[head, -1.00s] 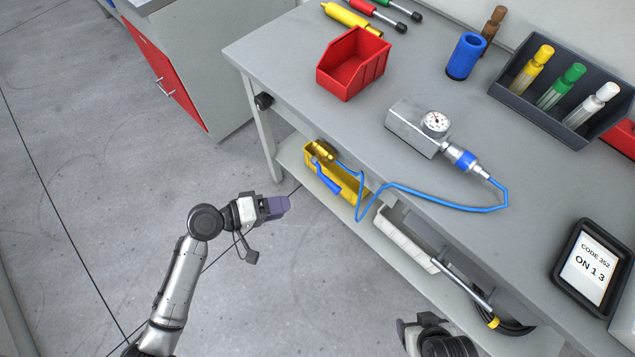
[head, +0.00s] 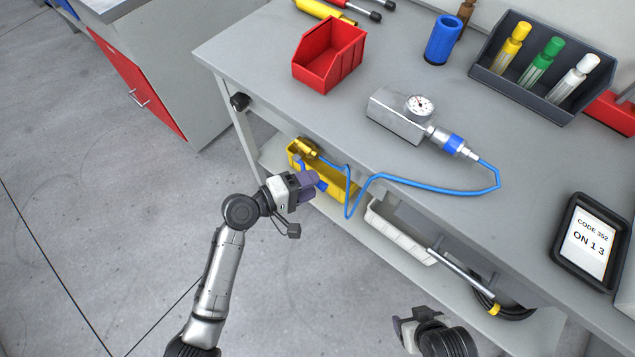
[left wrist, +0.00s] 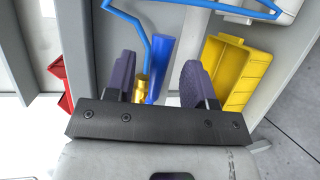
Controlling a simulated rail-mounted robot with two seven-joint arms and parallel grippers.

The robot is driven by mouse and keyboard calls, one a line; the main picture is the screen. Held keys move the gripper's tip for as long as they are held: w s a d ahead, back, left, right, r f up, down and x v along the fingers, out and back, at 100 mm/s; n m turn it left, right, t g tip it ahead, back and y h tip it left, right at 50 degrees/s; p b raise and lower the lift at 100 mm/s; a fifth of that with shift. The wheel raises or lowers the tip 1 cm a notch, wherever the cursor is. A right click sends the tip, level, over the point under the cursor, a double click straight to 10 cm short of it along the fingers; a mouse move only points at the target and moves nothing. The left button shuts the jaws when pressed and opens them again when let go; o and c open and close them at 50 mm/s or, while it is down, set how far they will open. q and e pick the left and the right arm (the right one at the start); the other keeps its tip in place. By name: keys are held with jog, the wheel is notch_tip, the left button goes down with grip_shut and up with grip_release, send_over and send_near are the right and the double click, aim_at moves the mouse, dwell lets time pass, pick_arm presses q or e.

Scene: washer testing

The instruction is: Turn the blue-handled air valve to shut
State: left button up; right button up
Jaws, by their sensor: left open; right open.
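The air valve has a brass body (head: 306,148) and a blue handle (head: 321,185), by the yellow bin at the left end of the bench's lower shelf. A blue hose (head: 428,188) runs from it to the gauge block on top. In the left wrist view the brass body (left wrist: 140,88) and blue handle (left wrist: 159,68) show between the purple fingers. My left gripper (head: 311,185) is open in front of the valve and hides part of the handle in the head view. I cannot tell whether it touches the handle. My right gripper (head: 405,330) is open and empty at the bottom.
The yellow bin (head: 336,192) is close beside the left gripper and also shows in the left wrist view (left wrist: 237,75). The bench top edge (head: 270,118) overhangs the shelf. A white tray (head: 397,232) lies further right. The floor in front is clear.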

pick_arm(q)
jog(key=shift+b+x, duration=0.3)
jog(key=shift+x, duration=1)
grip_shut()
